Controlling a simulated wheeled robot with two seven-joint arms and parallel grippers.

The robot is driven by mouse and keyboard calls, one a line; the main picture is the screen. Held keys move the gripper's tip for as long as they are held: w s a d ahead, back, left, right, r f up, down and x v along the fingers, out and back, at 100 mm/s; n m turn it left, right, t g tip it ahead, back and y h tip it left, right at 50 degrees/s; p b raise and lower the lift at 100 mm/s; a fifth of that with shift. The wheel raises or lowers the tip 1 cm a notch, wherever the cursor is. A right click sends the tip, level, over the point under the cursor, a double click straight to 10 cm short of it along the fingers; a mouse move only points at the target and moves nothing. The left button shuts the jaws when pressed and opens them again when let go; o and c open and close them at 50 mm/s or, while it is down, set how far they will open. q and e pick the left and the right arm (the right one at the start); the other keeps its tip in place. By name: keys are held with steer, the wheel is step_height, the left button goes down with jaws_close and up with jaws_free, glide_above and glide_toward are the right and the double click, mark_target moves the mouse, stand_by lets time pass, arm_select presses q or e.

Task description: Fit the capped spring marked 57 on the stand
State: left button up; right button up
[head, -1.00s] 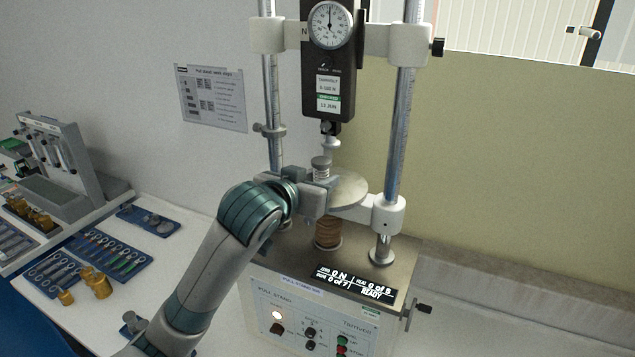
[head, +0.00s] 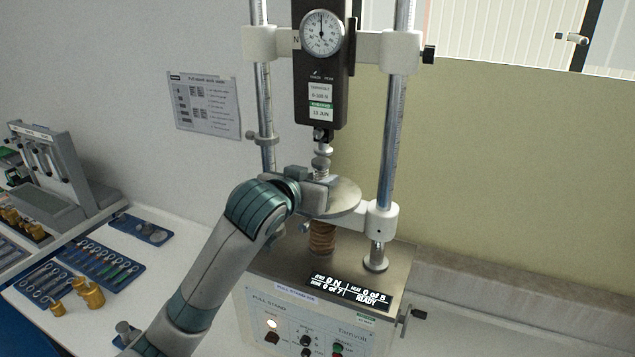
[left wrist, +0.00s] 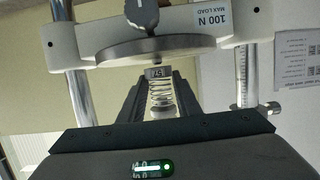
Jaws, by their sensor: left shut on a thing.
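The pull stand (head: 385,200) stands ahead with a dial gauge (head: 322,35) on its crosshead. A short pale fitting (head: 323,149) hangs below the gauge. My left gripper (head: 319,186) is shut on a capped spring (head: 321,172), held upright just under this fitting, above or beside the round plate (head: 345,197). I cannot tell whether spring and fitting touch. In the left wrist view, the spring's coils (left wrist: 160,94) stand between the jaws, and its cap (left wrist: 156,72) carries a mark that looks like 57. My right gripper is out of view.
Steel columns (head: 398,120) flank the gauge. A copper-coloured coil (head: 322,238) stands below the plate. The display (head: 350,290) reads READY. Blue trays (head: 100,262) and brass weights (head: 90,294) lie on the left bench. A notice (head: 205,105) hangs behind.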

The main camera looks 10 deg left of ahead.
arm_select(q)
steer(key=shift+w+d, duration=0.15)
steer(key=shift+w, duration=0.55)
steer(key=shift+f, duration=0.35)
steer(key=shift+f, duration=0.2)
steer(key=o, duration=1.6)
steer(key=shift+s, duration=0.2)
steer(key=shift+s+a, duration=0.25)
steer(key=shift+s, duration=0.85)
steer(key=shift+s+a, duration=0.2)
steer(key=shift+s, duration=0.85)
steer(key=shift+s+a, duration=0.25)
steer(key=shift+s, duration=0.85)
